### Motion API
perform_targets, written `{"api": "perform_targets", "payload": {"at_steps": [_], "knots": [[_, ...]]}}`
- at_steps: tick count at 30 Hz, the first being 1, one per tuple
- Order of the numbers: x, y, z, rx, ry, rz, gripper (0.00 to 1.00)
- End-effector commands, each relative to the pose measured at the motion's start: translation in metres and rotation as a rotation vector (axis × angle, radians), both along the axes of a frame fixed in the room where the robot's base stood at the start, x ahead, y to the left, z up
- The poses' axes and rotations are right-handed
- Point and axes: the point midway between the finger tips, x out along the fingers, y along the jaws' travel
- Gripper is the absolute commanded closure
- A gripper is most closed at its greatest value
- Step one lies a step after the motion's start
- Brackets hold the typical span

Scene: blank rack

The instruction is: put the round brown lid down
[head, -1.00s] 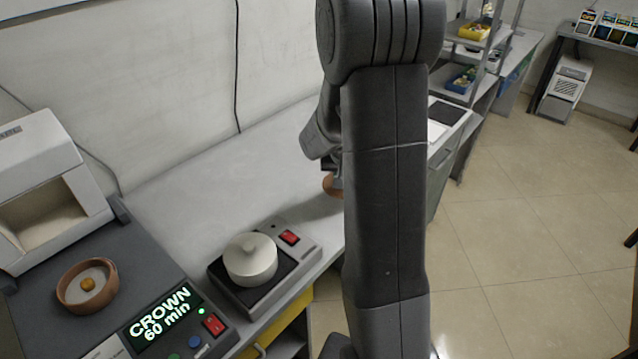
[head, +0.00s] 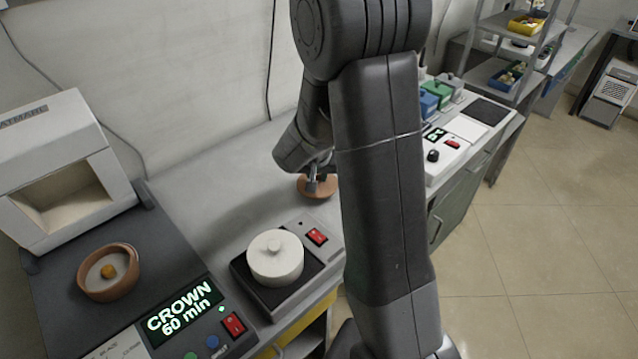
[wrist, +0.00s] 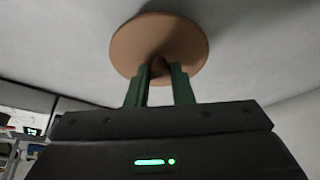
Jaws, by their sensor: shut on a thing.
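The round brown lid (head: 319,188) is at the back of the grey bench, behind the white pot. My gripper (head: 312,180) is shut on the lid's knob, and part of the arm hides the view around it. In the wrist view the lid (wrist: 187,38) shows as a flat brown disc, with the green fingers of my gripper (wrist: 159,78) on either side of its knob. A shadow lies close to the lid's edge; I cannot tell whether it touches the bench.
A white lidded pot (head: 275,257) sits on a small plate device with a red switch. A brown open bowl (head: 109,272) with an orange thing in it stands on the dark panel at left, before a white box oven (head: 62,180). Bare bench (head: 215,190) lies left of the lid.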

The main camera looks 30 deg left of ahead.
Motion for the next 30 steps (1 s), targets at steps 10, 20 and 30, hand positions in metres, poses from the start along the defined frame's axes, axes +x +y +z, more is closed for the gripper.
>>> {"api": "perform_targets", "payload": {"at_steps": [10,20,30], "knots": [[0.0,0.0,-0.028,0.0,0.0,0.001,1.0],[0.0,0.0,-0.03,0.0,0.001,0.0,0.68],[0.0,0.0,-0.029,-0.002,0.001,0.0,0.58]]}}
